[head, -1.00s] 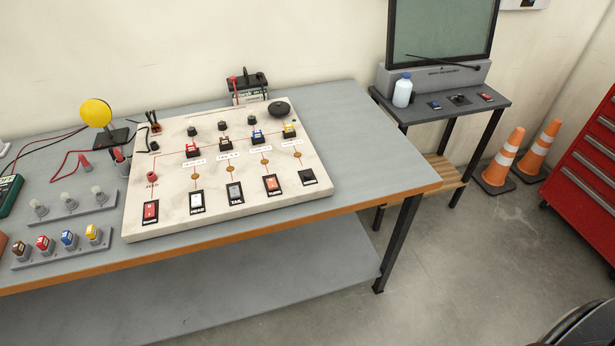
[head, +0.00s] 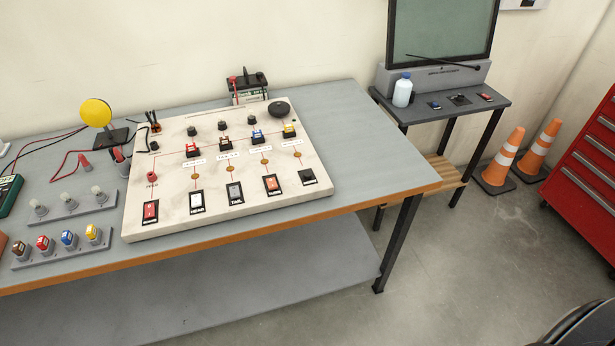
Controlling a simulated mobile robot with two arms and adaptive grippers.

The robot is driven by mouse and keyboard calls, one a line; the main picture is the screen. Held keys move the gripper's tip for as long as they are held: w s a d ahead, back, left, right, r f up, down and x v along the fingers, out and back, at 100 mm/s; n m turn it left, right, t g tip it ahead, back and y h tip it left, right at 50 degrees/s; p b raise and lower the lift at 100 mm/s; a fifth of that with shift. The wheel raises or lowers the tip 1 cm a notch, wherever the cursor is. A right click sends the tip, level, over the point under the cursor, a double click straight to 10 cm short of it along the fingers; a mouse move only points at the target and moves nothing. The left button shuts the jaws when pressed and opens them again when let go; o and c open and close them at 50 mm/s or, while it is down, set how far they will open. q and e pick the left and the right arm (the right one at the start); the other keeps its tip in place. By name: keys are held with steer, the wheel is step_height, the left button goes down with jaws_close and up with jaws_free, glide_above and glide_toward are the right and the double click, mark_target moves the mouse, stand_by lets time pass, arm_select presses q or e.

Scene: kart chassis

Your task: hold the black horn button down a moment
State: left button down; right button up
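A round black part (head: 278,109), which looks like the horn, is at the board's back right corner. Neither of my grippers shows in the head view, so I cannot see whether they are open or shut.
The board lies on a grey workbench (head: 370,150) with clear top to its right. A side stand (head: 440,112), traffic cones (head: 500,160) and a red cabinet (head: 585,170) are to the right.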

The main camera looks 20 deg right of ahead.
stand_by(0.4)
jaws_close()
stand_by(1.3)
